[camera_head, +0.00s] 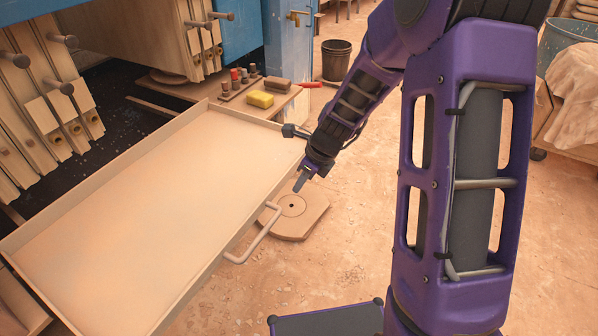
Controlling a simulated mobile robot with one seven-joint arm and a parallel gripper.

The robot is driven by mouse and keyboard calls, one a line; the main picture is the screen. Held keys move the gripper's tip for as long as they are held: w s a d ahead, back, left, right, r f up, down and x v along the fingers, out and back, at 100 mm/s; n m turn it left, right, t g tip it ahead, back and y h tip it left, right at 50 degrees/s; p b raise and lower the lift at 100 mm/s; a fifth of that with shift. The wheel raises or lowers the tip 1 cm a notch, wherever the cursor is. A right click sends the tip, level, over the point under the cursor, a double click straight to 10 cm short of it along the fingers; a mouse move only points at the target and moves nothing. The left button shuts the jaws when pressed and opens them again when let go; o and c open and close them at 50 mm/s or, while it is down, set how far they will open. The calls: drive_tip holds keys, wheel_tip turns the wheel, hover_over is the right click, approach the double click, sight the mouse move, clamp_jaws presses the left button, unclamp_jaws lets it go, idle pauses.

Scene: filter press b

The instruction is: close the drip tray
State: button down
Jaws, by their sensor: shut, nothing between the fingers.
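The drip tray (140,225) is a wide, shallow, beige tray with low walls. It is pulled out from under the filter press and fills the left and lower left of the head view. Its bar handle (256,240) sticks out from the front wall on the right side. My gripper (298,186) is shut and empty. It points down just above the far end of the handle, close to the tray's front wall. I cannot tell whether it touches the handle.
Press plates (50,85) with round knobs stand behind the tray, beside a blue frame (235,30). A small shelf holds yellow sponges (261,99) and small bottles. A black bucket (336,60) stands farther back.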

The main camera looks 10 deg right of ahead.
sight(280, 189)
drive_tip(key=w+a+f, duration=0.2)
drive_tip(key=a+f, duration=0.1)
drive_tip(key=w+a+f+b, duration=0.1)
drive_tip(key=f, duration=0.1)
drive_tip(key=shift+w+a+f, duration=0.15)
drive_tip(key=shift+w+a, duration=0.25)
